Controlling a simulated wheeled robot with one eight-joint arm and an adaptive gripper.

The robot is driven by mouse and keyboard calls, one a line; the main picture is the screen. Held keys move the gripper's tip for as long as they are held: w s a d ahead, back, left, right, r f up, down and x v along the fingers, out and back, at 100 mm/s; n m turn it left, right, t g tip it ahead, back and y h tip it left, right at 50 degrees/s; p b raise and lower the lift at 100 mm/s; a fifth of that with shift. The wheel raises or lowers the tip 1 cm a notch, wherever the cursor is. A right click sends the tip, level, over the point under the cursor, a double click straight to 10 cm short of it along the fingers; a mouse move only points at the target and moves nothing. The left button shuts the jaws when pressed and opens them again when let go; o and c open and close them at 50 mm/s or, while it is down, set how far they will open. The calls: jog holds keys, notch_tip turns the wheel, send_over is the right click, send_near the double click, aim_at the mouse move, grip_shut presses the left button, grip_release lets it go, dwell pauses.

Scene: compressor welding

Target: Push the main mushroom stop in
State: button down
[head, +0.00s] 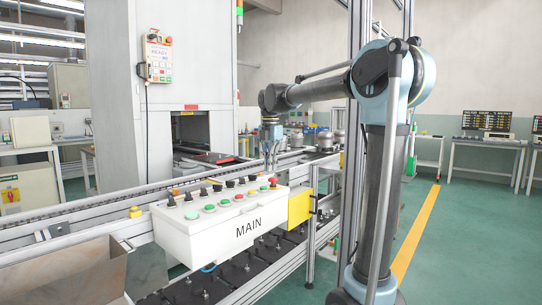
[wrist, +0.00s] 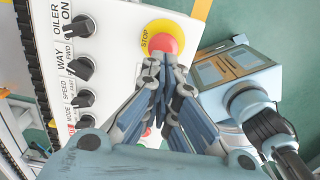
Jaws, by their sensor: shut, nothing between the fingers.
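The main mushroom stop (head: 273,182) is a red button at the right end of the white panel marked MAIN (head: 247,228). In the wrist view the stop (wrist: 163,40) shows as a red dome in a yellow ring printed STOP. My gripper (head: 271,167) is shut and empty, pointing down just above the stop. In the wrist view its closed fingertips (wrist: 163,68) lie at the lower edge of the red dome. I cannot tell whether they touch it.
Black knobs (wrist: 80,68) labelled OILER, WAY, SPEED and MODE sit beside the stop on the panel. Green and red buttons line the panel front. A yellow box (head: 300,207) adjoins the panel's right end. The conveyor (head: 70,215) runs behind. A pendant (head: 158,58) hangs on the machine.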

aim_at(271, 179)
jog(key=shift+f, duration=1.35)
jog(key=shift+f, duration=0.9)
jog(key=shift+s+f, duration=0.2)
jog(key=shift+s, duration=0.15)
jog(key=shift+w+r, duration=0.25)
jog(key=shift+r, duration=0.15)
notch_tip(271, 179, up, 14)
jog(key=shift+d+f, duration=0.1)
jog(key=shift+f, duration=0.05)
